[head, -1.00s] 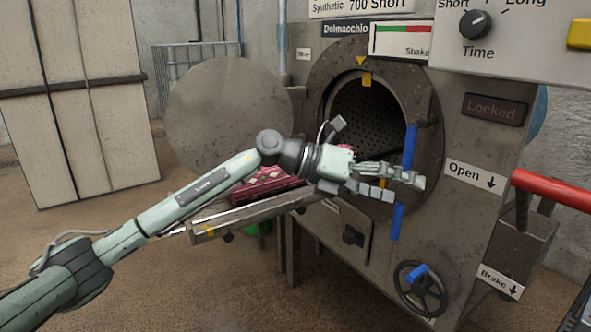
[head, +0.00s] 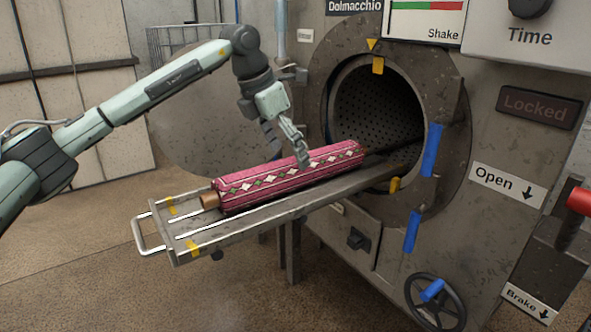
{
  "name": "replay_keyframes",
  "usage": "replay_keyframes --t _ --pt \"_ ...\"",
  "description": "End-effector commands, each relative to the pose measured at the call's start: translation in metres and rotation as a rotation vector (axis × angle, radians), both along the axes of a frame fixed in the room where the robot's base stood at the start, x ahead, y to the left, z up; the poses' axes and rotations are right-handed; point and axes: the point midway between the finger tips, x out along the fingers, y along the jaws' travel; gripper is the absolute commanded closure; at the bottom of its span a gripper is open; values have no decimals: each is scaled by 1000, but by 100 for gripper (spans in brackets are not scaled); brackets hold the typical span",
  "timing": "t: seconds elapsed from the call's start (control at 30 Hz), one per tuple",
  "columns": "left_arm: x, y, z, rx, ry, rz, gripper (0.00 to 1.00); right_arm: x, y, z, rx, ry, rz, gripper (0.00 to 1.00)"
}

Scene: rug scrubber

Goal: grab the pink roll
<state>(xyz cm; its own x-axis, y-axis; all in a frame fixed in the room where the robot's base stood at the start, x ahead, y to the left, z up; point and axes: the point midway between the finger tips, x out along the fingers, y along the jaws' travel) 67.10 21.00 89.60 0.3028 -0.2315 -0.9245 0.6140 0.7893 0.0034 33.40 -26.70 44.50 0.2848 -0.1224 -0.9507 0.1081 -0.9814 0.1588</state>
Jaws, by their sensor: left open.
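The pink roll (head: 250,183), patterned with white and green diamonds and with a brown core end, lies lengthwise on the metal tray (head: 190,248). The tray sticks out of the round drum opening. My left gripper (head: 287,156) points down at the roll's middle, one finger in front of its upper side and the other behind. It is open; whether it touches the roll is unclear. My right gripper is not in view.
The open drum (head: 375,110) is behind the roll's far end, with blue handles (head: 432,150) at its right. A round door (head: 200,130) stands open at left. A red lever (head: 579,200) is at far right. Floor in front is clear.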

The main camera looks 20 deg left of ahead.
Motion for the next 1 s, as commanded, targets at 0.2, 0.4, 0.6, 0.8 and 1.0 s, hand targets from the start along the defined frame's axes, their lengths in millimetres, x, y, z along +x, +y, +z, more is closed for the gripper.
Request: replay_keyframes --t 0.2,0.4,0.6,0.8,1.0 --pt "9 -6 -28 0 4 -2 17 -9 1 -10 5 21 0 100" --pt "17 -12 -50 -2 0 -2 17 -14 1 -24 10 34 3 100" --pt "17 -12 -52 -2 -1 -1 17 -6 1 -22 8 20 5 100" --pt "17 -12 -52 -2 -1 -1 35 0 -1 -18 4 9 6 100" --pt "17 -12 -52 -2 -1 -1 59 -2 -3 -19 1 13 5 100"
